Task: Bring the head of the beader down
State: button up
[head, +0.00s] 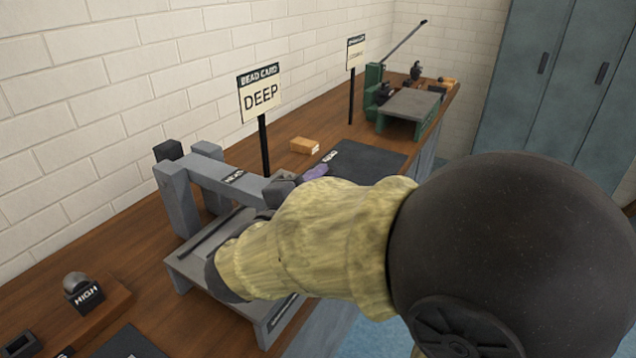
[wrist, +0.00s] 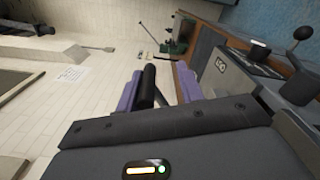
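The beader (head: 180,200) is a grey machine on the wooden bench in the head view. Its head (head: 228,180) is a grey beam with a small dark label, running from the posts at left and sloping slightly down to the right. Its far end is partly hidden by my arm. My gripper (head: 315,172) is at that end; only a purple finger shows there. In the wrist view my gripper (wrist: 160,90) has its two purple fingers apart, with a black bar (wrist: 148,85) between them. The bar is close to the left finger, with a gap at the right one.
A "BEAD CARD DEEP" sign (head: 260,95) stands behind the beader. A small wooden block (head: 304,146) and a dark mat (head: 365,158) lie right of it. A green machine (head: 408,108) stands farther along.

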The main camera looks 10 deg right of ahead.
jog(key=shift+r, duration=0.1)
dwell(0.3)
jog(key=shift+s+a, duration=0.15)
jog(key=shift+s, duration=0.05)
jog(key=p+v, duration=0.1)
jog(key=v, duration=1.6)
jog(key=shift+w, duration=0.15)
